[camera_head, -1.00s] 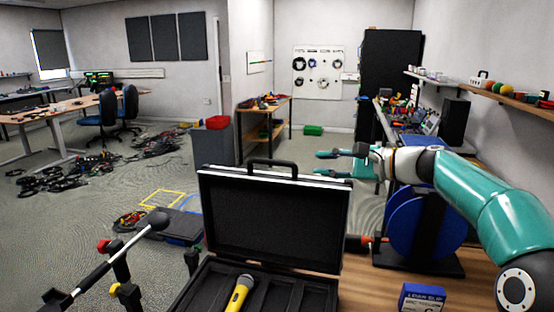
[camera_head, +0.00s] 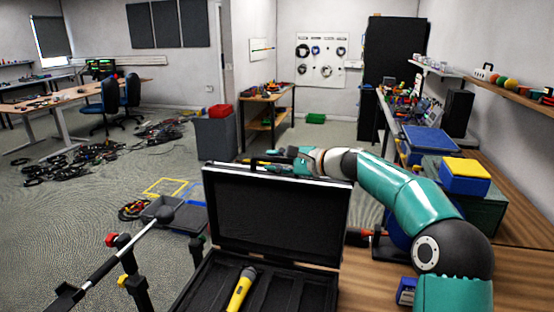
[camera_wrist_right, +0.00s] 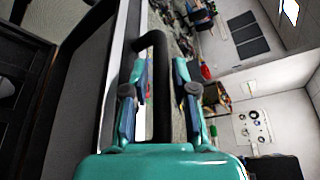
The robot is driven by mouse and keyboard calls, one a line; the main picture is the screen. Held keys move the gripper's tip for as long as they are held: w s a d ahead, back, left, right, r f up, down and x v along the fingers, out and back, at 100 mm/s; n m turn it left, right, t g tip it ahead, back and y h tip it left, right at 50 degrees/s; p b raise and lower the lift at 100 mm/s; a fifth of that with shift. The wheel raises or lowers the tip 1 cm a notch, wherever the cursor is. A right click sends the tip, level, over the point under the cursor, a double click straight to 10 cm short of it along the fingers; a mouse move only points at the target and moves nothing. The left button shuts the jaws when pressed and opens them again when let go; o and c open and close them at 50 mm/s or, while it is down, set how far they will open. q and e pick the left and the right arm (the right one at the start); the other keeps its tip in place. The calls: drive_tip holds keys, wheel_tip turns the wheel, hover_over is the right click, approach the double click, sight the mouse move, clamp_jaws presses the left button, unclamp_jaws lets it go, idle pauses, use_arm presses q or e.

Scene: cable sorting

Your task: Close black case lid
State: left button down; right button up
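The black case (camera_head: 200,290) stands open at the front. Its lid (camera_head: 277,215) is raised about upright, with a silver rim and a handle on its top edge. A yellow microphone (camera_head: 241,290) lies in the foam-lined base. My right gripper (camera_head: 268,158) is just behind the lid's top edge, partly hidden by it. In the right wrist view my right gripper (camera_wrist_right: 160,95) is open, its fingers apart, with the dark handle (camera_wrist_right: 163,75) showing between them and the lid's rim (camera_wrist_right: 117,75) to the left. Contact cannot be told.
A blue box with a yellow lid (camera_head: 465,175) and a small blue box (camera_head: 406,291) are at the right. A grey bin (camera_head: 215,135) stands beyond the lid.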

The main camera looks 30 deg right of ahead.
clamp_jaws()
